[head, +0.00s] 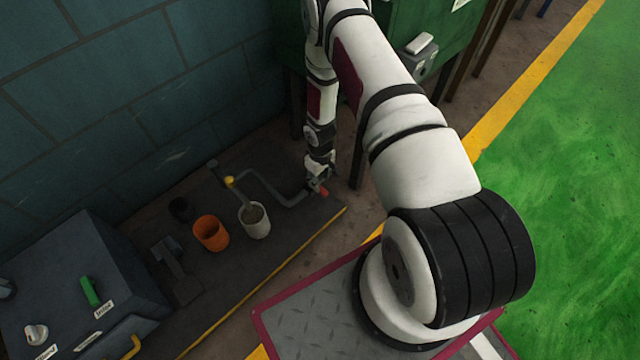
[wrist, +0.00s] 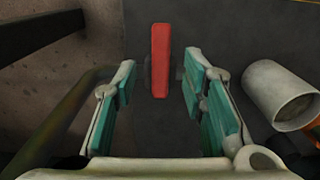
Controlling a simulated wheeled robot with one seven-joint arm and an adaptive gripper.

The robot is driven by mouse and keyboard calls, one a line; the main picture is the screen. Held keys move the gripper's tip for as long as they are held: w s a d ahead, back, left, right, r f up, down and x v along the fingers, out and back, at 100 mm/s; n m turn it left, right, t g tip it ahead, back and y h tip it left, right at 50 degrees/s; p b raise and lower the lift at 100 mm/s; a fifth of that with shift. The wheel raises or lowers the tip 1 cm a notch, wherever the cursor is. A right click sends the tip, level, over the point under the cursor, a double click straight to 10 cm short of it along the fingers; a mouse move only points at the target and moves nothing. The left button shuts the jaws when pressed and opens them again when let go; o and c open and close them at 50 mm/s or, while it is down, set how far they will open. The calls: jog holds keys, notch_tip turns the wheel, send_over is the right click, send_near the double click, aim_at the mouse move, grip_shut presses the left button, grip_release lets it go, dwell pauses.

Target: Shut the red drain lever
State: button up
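The red drain lever (wrist: 160,60) is a straight red bar in the wrist view, pointing up and down the picture on a dark round hub. Its lower end lies in the gap between the fingertips of my gripper (wrist: 158,78), with space visible on both sides. The teal-padded fingers are spread and hold nothing. In the head view my gripper (head: 317,181) hangs low beside the grey pipe, and a small part of the red lever (head: 323,191) shows just below it. The rest of the lever is hidden there by the gripper.
A white cup (head: 255,224) stands left of my gripper, with an orange cup (head: 210,236) farther left. A bent grey pipe (head: 275,196) with a yellow-tipped part (head: 229,182) runs nearby. A dark box with a green lever (head: 90,291) stands at lower left.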

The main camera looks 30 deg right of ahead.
notch_tip(320, 180, up, 8)
jog(key=shift+f, duration=0.15)
dwell(0.6)
